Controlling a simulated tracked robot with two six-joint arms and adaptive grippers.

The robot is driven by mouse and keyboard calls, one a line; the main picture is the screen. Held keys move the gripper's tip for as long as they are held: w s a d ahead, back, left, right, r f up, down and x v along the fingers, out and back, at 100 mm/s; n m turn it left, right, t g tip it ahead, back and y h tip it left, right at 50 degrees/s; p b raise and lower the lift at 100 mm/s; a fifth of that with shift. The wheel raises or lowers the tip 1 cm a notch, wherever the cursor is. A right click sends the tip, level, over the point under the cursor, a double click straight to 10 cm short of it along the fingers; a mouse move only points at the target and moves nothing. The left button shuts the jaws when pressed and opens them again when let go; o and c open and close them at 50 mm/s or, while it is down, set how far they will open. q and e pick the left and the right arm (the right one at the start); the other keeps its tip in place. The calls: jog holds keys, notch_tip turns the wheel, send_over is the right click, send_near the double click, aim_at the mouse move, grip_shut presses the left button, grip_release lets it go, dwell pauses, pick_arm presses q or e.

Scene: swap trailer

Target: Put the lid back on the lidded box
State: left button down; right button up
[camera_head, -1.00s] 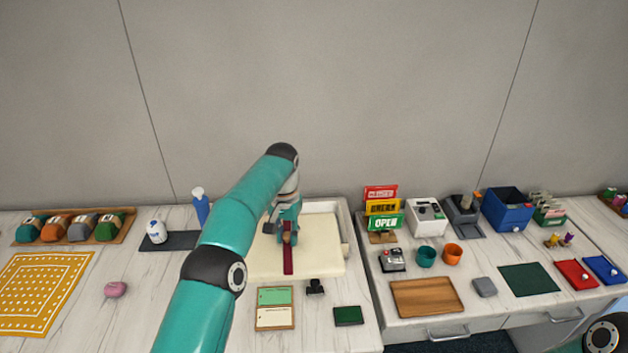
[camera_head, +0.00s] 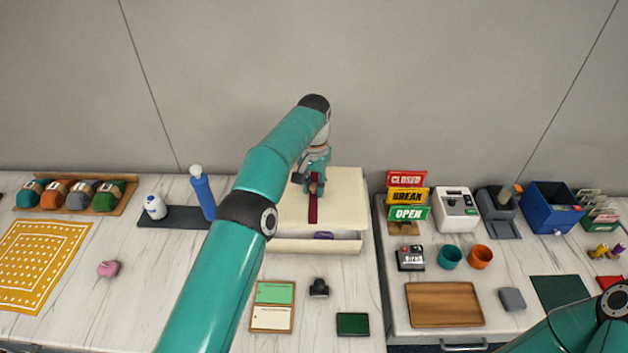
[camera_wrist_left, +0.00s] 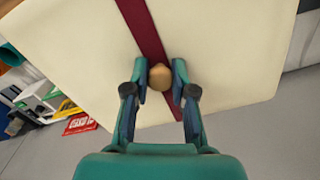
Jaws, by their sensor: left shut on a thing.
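The cream lid (camera_head: 345,205) with a dark red band is held up by my left gripper (camera_head: 316,187). In the left wrist view, my left gripper (camera_wrist_left: 160,80) is shut on the lid's round wooden knob (camera_wrist_left: 160,77). The cream box (camera_head: 300,246) is under the lid, and its front wall shows below the lid's front edge. A strip of the box's inside is open at the front, with a purple thing (camera_head: 323,235) in it. The lid sits toward the back of the box; its exact height is unclear. My right gripper is out of view.
A blue bottle (camera_head: 203,196) on a dark mat (camera_head: 185,218) stands left of the box. Cards (camera_head: 272,306), a black stamp (camera_head: 319,288) and a green pad (camera_head: 352,324) lie in front. Signs (camera_head: 407,196) stand to the right. My right arm shows at lower right.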

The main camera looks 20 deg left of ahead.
pick_arm(q)
jog(key=shift+f+b, duration=0.55)
jog(key=shift+f, duration=1.8)
jog(key=shift+a+r+p, duration=0.1)
jog(key=shift+p, duration=0.25)
jog(key=shift+f, duration=1)
dwell(1.9)
jog(key=c, duration=0.9)
grip_release()
jog(key=shift+o, duration=0.3)
jog(key=o, duration=0.4)
jog(key=shift+o, duration=0.2)
